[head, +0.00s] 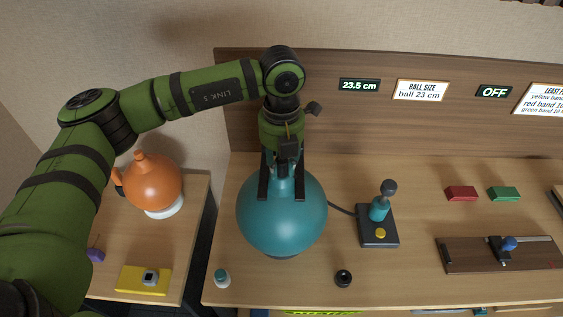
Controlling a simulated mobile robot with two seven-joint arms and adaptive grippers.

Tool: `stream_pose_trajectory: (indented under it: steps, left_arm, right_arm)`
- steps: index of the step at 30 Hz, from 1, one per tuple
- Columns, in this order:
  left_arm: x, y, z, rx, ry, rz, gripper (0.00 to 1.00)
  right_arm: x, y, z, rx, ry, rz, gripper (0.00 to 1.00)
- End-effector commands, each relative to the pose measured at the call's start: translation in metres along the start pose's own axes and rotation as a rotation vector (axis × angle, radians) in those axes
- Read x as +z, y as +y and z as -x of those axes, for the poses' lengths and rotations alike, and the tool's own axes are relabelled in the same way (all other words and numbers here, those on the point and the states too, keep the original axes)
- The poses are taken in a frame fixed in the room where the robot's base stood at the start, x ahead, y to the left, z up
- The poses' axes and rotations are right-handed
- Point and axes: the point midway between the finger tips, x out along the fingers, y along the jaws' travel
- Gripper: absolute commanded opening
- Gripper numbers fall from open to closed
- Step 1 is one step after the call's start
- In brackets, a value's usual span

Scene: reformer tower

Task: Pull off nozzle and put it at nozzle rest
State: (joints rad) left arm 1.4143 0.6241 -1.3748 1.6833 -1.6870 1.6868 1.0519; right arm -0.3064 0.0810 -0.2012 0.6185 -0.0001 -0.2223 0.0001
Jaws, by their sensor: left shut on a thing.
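A large teal ball (283,218) sits on the wooden table, below my left gripper (283,192). The gripper points down at the top of the ball, with its two dark fingers on either side of a small part there. It is shut on this part, which looks like the nozzle; fingers and wrist mostly hide it. I cannot tell whether it is still seated in the ball. A dark hose (342,208) runs from behind the ball to a pump (379,211) with a yellow button. A small black ring (343,278) stands at the table front; I cannot tell whether it is the nozzle rest. My right gripper is not in view.
An orange ball (153,180) and a yellow device (144,279) are on the left side table. A small teal-and-white bottle (222,278) stands front left. Red (461,193) and green (504,193) blocks and a measuring slide (470,256) lie right. Displays read 23.5 cm and OFF.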

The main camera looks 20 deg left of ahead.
Motion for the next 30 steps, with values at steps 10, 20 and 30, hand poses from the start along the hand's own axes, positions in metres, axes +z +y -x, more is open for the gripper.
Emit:
stream_pose_trajectory:
  steps: [10,20,30]
  left_arm:
    - [-0.001,0.0,0.001,0.0,0.002,-0.001,0.0]
    - [0.0,0.0,0.009,-0.001,0.0,-0.001,0.0]
    - [0.0,0.0,0.013,0.0,0.001,-0.001,0.0]
  right_arm:
    - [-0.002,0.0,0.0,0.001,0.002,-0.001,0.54]
    - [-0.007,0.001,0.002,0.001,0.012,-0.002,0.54]
    - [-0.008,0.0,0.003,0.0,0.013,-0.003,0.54]
